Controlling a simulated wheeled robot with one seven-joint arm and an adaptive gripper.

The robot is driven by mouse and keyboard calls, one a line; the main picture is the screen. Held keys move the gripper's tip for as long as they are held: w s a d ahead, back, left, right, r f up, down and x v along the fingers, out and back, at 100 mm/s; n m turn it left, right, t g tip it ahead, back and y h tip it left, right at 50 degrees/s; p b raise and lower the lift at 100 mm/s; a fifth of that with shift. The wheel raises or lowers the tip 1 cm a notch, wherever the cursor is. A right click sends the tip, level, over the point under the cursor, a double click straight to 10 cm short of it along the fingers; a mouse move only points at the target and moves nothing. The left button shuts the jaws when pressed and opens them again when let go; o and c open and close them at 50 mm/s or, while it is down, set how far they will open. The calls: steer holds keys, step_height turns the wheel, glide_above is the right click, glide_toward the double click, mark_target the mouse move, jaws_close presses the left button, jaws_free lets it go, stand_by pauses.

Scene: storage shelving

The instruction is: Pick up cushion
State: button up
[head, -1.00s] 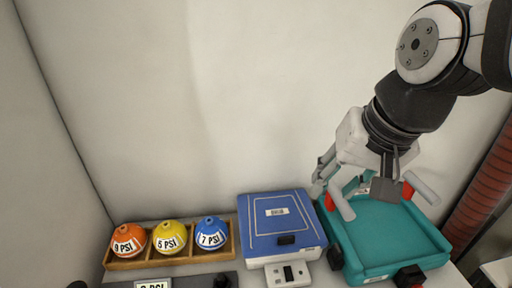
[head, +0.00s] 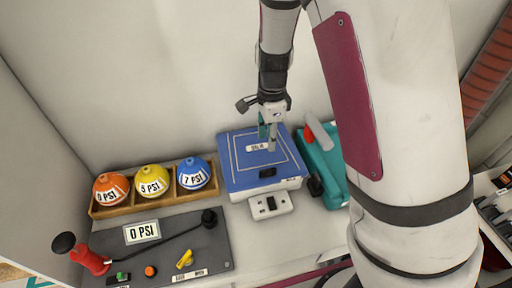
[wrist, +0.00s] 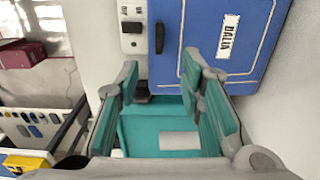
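No thing in view is clearly a cushion. The closest match is a flat blue pad (head: 245,175) with a pale border line and a white label, on a white base with a black latch. In the wrist view the blue pad (wrist: 203,20) fills the upper right, its label reading "DALIA". My gripper (head: 268,137) is above the pad's back part in the head view; whether it touches cannot be told. In the wrist view my gripper (wrist: 161,65) has its two teal-padded fingers apart with nothing between them.
A teal tray (head: 325,172) with a red part stands right of the pad, partly hidden by my arm. A wooden rack (head: 140,204) with orange, yellow and blue balls stands left. A grey control panel (head: 195,243) is in front of it. A wall is close behind.

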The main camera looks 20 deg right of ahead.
glide_above(268, 170)
steer(key=f, duration=0.9)
steer(key=shift+w, duration=0.2)
steer(key=shift+s+f+p, duration=0.1)
steer(key=shift+f+p, duration=0.3)
steer(key=shift+f, duration=2.15)
steer(key=shift+c, duration=0.2)
jaws_close()
